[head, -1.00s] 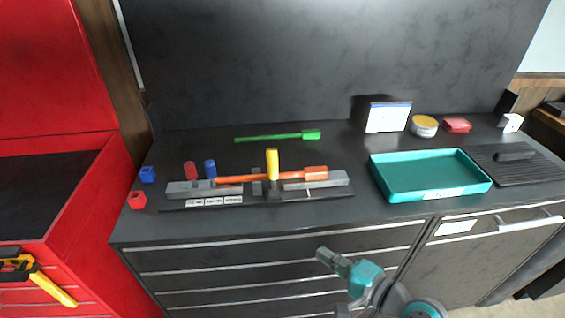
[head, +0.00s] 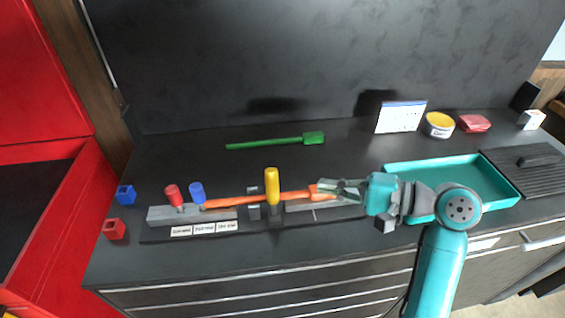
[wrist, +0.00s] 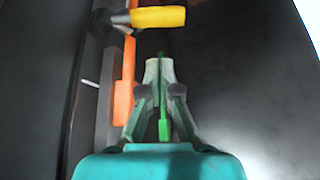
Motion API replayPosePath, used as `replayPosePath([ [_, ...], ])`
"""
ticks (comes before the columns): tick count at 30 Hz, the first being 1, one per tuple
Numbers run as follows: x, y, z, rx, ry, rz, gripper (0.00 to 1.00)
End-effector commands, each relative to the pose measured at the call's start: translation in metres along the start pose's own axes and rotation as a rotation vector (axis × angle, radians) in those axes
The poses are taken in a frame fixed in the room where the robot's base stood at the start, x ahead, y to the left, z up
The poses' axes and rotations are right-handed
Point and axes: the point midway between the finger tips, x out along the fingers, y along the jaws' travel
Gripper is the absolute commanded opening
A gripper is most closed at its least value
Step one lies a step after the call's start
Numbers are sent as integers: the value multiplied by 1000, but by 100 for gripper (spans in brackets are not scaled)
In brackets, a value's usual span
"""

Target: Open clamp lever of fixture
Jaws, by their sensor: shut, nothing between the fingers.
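The fixture is a low dark base with grey blocks (head: 220,215) and white labels along its front edge. A yellow-handled lever (head: 272,183) stands upright near its middle. It also shows in the wrist view (wrist: 158,17), ahead of my fingertips and lying sideways in the picture. A red handle (head: 173,193) and a blue handle (head: 197,191) stand at the fixture's left end. An orange tool (head: 235,202) lies along the fixture, behind the yellow lever. My gripper (head: 328,187) is shut and empty, right of the yellow lever and apart from it, overlapping the orange tool's right end in the head view.
A green brush-like tool (head: 265,143) lies behind the fixture. A teal tray (head: 505,187) is at the right, partly hidden by my arm. A white sign (head: 400,117), yellow tin (head: 439,125) and red packet (head: 474,123) stand behind.

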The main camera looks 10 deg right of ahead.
Motion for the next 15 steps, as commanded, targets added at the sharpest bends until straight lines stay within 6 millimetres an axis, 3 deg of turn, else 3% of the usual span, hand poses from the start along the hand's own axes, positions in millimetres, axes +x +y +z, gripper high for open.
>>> replayPosePath([
  [5,9,-1,1,1,-5,2,0],
  [15,64,0,1,-1,-7,3,0],
])
